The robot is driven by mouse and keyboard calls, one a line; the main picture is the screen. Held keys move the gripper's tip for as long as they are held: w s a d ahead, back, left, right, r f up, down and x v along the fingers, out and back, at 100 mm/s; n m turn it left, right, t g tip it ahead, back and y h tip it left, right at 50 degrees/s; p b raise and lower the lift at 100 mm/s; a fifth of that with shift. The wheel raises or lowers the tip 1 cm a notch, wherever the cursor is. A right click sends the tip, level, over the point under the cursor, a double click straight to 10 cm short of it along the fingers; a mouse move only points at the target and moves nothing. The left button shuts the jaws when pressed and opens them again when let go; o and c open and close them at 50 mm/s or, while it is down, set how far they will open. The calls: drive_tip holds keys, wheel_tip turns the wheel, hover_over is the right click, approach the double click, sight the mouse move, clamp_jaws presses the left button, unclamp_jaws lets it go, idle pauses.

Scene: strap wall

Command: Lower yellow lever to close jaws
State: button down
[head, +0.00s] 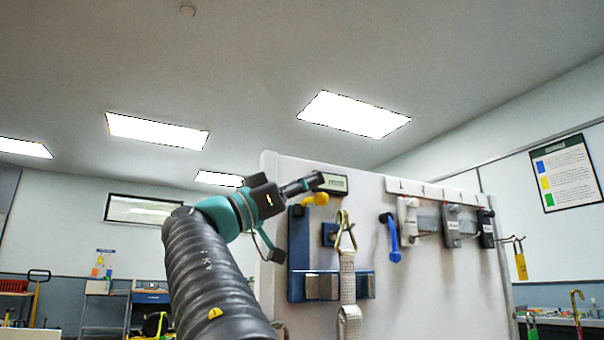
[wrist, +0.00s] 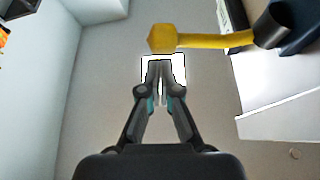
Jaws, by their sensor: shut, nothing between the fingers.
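The yellow lever (head: 315,199) sticks out from the top of a blue clamp fixture (head: 298,240) on the white panel. In the wrist view the yellow lever (wrist: 205,40) runs across the top, its knob end just beyond my fingertips and its other end in a dark pivot at the right. My gripper (head: 316,180) is shut and empty, with its tips close to the lever's knob and above it in the head view. The wrist view also shows the closed fingers (wrist: 160,68); I cannot tell whether they touch the lever. A grey strap (head: 348,290) with a metal hook (head: 346,232) hangs at the fixture.
A blue lever (head: 390,238) hangs to the right on the white panel (head: 430,290). Several numbered grey latches (head: 450,226) and a yellow padlock (head: 520,262) are farther right. A small display (head: 334,183) sits just behind my fingertips. The space left of the panel is open.

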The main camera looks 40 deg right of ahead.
drive_tip(key=shift+f, duration=0.55)
drive_tip(key=shift+f, duration=0.1)
wheel_tip(320, 180, down, 6)
drive_tip(key=m+g+y+b, duration=0.2)
drive_tip(key=m+g+b, duration=0.2)
drive_tip(key=m+b, duration=0.2)
drive_tip(key=shift+m+b, duration=0.3)
drive_tip(key=shift+m, duration=0.2)
drive_tip(key=shift+d, duration=0.1)
idle(0.4)
drive_tip(key=w+a+p, duration=0.1)
drive_tip(key=w+a, duration=0.1)
drive_tip(key=a, duration=0.7)
drive_tip(key=shift+w+f, duration=0.3)
drive_tip(key=shift+w, duration=0.1)
